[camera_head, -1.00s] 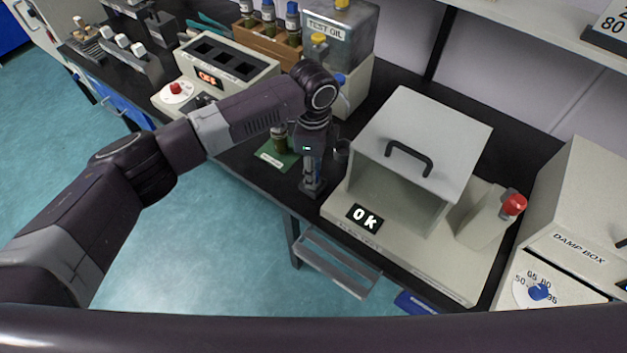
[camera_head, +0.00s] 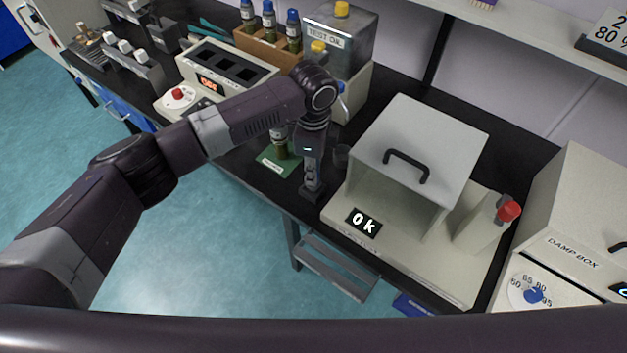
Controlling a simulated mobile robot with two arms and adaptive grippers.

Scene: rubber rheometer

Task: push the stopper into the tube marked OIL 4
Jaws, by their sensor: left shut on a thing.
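A small tube of dark olive liquid (camera_head: 280,150) stands on a green mat (camera_head: 265,160) near the front edge of the bench; its top is partly behind my arm. The writing on the mat's label is too small to read. My left gripper (camera_head: 313,190) points down just right of the mat, low over the bench by its front edge. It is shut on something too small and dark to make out. I cannot make out a separate stopper, nor the mark OIL 4. My right gripper is not in view.
Blue-capped bottles (camera_head: 268,20) stand in a wooden rack (camera_head: 262,47) beside the TEST OIL tank (camera_head: 350,50). A small dark cup (camera_head: 342,153) is close right of my left gripper. The pale instrument with a handled hood (camera_head: 425,140) and 0 k display fills the right.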

